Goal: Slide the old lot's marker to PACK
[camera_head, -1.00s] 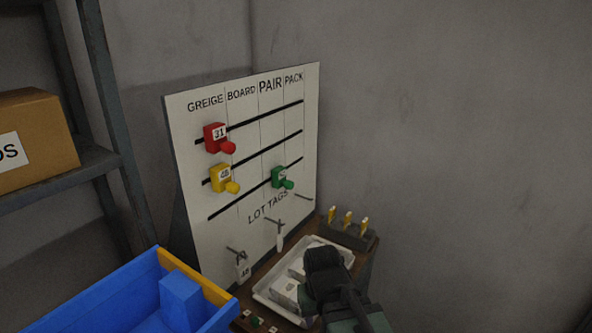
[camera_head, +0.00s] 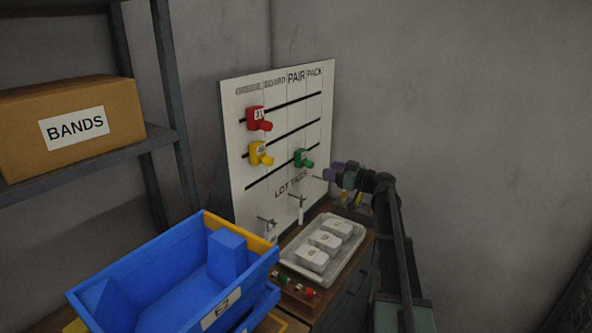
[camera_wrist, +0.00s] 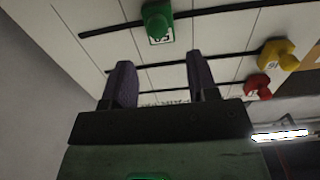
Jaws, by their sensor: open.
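The white board (camera_head: 232,180) has columns GREIGE, BOARD, PAIR and PACK crossed by three black slots. A red marker numbered 31 (camera_head: 257,119) sits on the top slot, under GREIGE. A yellow marker (camera_head: 260,154) sits on the middle slot, also toward the left. A green marker (camera_head: 303,159) sits on the bottom slot, around PAIR. My gripper (camera_head: 333,173) is open and empty, just right of the green marker and apart from it. The wrist view shows my gripper (camera_wrist: 161,80), the green marker (camera_wrist: 157,22), yellow marker (camera_wrist: 277,53) and red marker (camera_wrist: 258,86). Which lot is old is unclear.
Hooks with tags (camera_head: 300,212) stick out below LOT TAGS. A tray (camera_head: 287,258) with several white packets lies on the cabinet below. A blue bin (camera_head: 150,290) stands at front left, and a BANDS box (camera_head: 70,130) on a shelf.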

